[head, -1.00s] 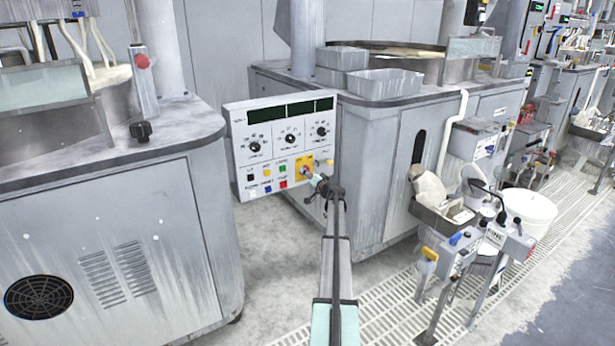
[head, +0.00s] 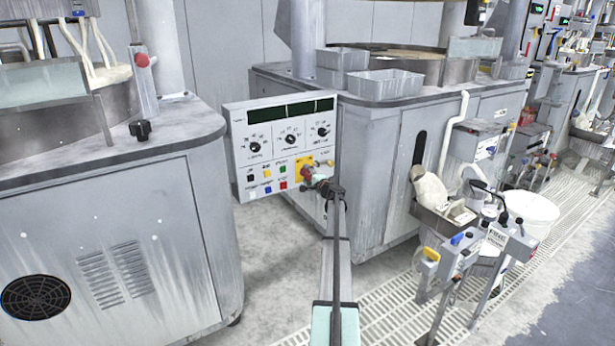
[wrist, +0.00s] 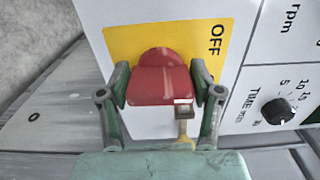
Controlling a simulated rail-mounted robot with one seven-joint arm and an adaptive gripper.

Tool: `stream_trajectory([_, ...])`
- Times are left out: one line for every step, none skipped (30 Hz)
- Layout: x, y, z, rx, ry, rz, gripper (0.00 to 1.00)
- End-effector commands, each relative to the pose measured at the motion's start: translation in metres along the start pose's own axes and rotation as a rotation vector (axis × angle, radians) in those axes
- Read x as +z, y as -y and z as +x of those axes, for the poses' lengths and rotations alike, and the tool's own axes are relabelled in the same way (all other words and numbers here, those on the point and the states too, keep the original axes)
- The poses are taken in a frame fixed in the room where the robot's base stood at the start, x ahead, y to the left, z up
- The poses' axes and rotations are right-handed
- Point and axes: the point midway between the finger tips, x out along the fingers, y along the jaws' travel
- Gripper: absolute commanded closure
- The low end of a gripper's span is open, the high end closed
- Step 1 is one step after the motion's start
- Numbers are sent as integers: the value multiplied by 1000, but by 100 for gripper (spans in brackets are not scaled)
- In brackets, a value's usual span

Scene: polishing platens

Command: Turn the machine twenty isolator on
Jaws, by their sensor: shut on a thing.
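The isolator is a red rotary handle (wrist: 160,85) on a yellow plate (wrist: 125,42), marked OFF along one edge in the wrist view. It sits low on the right of the white control panel (head: 290,108) in the head view. My gripper (wrist: 162,88) has a finger on each side of the red handle and is shut on it. A small metal and tan piece (wrist: 184,112) hangs at the handle's near side. In the head view my gripper (head: 312,178) covers part of the yellow plate. An ON mark is not visible, and I cannot tell the handle's exact setting.
The panel also carries black dials (head: 254,147) and several coloured buttons (head: 267,178). A grey cabinet (head: 115,240) stands at left and another machine (head: 375,170) behind at right. Small pedestals (head: 455,265) and a white bucket (head: 532,212) stand further right.

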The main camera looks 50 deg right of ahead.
Motion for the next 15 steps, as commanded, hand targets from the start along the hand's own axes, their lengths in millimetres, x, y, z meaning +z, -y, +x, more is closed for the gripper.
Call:
stream_trajectory([0, 3, 2, -1, 0, 45, 70])
stream_trajectory([0, 3, 2, -1, 0, 74, 70])
stream_trajectory([0, 3, 2, -1, 0, 112, 70])
stream_trajectory([0, 4, 2, -1, 0, 141, 70])
stream_trajectory([0, 4, 2, -1, 0, 170, 70])
stream_trajectory([0, 4, 2, -1, 0, 208, 70])
stream_trajectory([-1, 4, 2, -1, 0, 237, 70])
stream_trajectory([-1, 5, 2, -1, 0, 265, 70])
stream_trajectory([-1, 5, 2, -1, 0, 303, 70])
stream_trajectory([-1, 5, 2, -1, 0, 331, 70])
stream_trajectory([-1, 5, 2, -1, 0, 359, 70])
stream_trajectory([-1, 6, 2, -1, 0, 395, 70])
stream_trajectory([-1, 6, 2, -1, 0, 420, 70])
stream_trajectory([-1, 6, 2, -1, 0, 446, 70])
stream_trajectory([-1, 6, 2, -1, 0, 479, 70])
